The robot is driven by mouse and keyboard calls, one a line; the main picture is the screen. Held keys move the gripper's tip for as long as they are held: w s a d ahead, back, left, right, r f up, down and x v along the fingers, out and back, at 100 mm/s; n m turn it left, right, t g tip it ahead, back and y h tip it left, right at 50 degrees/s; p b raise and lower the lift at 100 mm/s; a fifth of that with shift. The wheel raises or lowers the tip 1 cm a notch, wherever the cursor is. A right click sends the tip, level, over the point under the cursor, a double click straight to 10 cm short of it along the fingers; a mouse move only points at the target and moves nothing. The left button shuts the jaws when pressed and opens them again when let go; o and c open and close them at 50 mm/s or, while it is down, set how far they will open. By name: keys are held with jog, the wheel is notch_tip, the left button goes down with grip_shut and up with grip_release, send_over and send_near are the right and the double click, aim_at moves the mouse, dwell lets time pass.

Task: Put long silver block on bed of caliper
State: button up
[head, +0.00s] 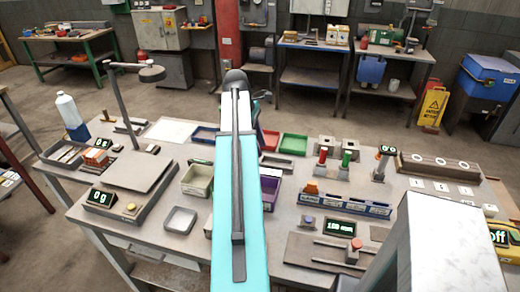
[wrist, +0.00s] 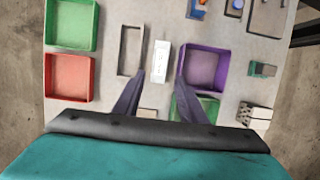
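A long pale silver block (wrist: 160,62) with faint markings lies on the table in the wrist view, between a shallow grey tray and a purple tray. My gripper (wrist: 161,60) is open above it, one finger on each side; I cannot tell whether the fingers touch it. In the head view my arm hides the block and most of the gripper. The caliper's flat grey-brown bed (head: 308,252) is at the table's front right, with bars across it and a red knob. Its display (head: 341,227) stands just behind, reading about 150 mm.
The purple tray (wrist: 205,67) is just right of the block, the shallow grey tray (wrist: 130,50) just left. Green (wrist: 71,24) and red (wrist: 68,78) trays lie farther left. A blue rack (head: 335,203) stands behind the caliper. A scale (head: 140,170) is at left.

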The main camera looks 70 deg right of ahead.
jog(key=w+b, duration=0.1)
jog(key=w+r+g+b, duration=0.1)
jog(key=b, duration=0.1)
jog(key=shift+w, duration=0.1)
jog(key=shift+f, duration=0.1)
dwell(0.3)
jog(key=p, duration=0.1)
send_over(268, 172)
jog(key=w, duration=0.3)
jog(key=shift+s+d+f, duration=0.1)
jog(key=shift+f, duration=1.9)
jog(key=shift+s+d+f, duration=0.1)
jog(key=shift+f, duration=1.85)
jog(key=shift+s+f, duration=0.1)
jog(key=shift+f, duration=0.05)
jog(key=shift+p+x, duration=0.8)
jog(key=shift+x, duration=1.65)
